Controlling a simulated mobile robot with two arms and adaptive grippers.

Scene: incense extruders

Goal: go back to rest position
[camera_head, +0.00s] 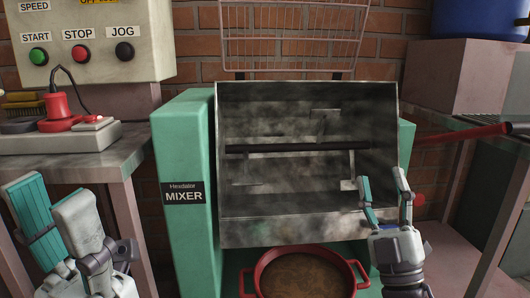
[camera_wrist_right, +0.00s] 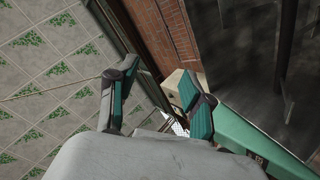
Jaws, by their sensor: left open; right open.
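My left gripper (camera_head: 55,212) is at the lower left of the head view, in front of the left table. Its fingers are apart and nothing shows between them. My right gripper (camera_head: 385,188) is in front of the right part of the mixer, pointing up, with its fingers apart and empty. In the right wrist view, its two fingers (camera_wrist_right: 155,100) are also apart with nothing between them. The green mixer (camera_head: 182,150) stands in the middle, its grey trough (camera_head: 300,230) tilted toward me with a dark shaft across it. The trough looks empty, with dusty stains.
A red pot (camera_head: 263,270) with brown contents sits below the trough. A control box (camera_head: 95,65) with START, STOP and JOG buttons is at upper left. A power strip (camera_head: 60,138) lies on the left table (camera_head: 125,155). A red-ended bar (camera_head: 465,133) projects at right.

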